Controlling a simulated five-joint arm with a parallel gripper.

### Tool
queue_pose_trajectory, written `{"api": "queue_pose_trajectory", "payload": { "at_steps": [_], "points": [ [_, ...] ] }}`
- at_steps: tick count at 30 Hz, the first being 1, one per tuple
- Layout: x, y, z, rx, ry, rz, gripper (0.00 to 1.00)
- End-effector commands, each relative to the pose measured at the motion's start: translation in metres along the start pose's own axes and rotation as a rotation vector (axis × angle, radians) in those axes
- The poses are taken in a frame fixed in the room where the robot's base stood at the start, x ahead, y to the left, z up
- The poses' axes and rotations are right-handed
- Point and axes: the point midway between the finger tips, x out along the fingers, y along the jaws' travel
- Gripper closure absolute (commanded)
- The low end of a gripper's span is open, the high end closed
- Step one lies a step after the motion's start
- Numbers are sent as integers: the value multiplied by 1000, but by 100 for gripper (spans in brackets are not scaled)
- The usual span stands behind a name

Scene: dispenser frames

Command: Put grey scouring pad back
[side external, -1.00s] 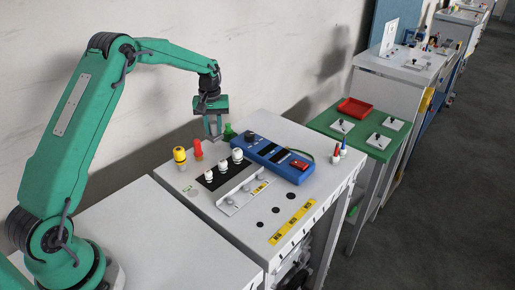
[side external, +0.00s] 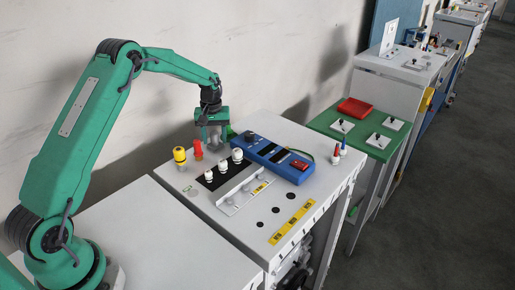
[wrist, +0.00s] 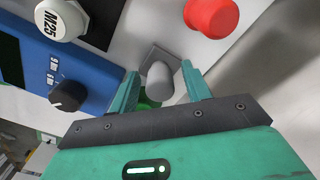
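In the wrist view a grey cylindrical knob (wrist: 160,82) stands on a thin grey square piece (wrist: 157,56), which may be the scouring pad. My gripper (wrist: 161,70) is open, with one finger on each side of the knob and a gap at both sides. In the side view my gripper (side external: 212,146) points down low over the back of the white cabinet top, between the red cap and the blue device. There it mostly hides the grey piece.
A red cap (side external: 198,150) and yellow cap (side external: 180,155) stand left of my gripper. A blue device (side external: 272,154) is to its right. White caps (side external: 223,166) stand in front. A green object (wrist: 148,103) is partly hidden near the fingers. The wall is close behind.

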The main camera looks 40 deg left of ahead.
Motion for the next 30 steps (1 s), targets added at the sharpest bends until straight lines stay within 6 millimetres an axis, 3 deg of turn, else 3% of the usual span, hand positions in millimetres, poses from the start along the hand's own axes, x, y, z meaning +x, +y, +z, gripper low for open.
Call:
{"api": "queue_pose_trajectory", "payload": {
  "at_steps": [14,20,30],
  "points": [
    [-9,0,0,0,1,1,52],
    [-30,0,0,0,2,1,52],
    [-85,0,-1,0,4,2,52]
  ]
}}
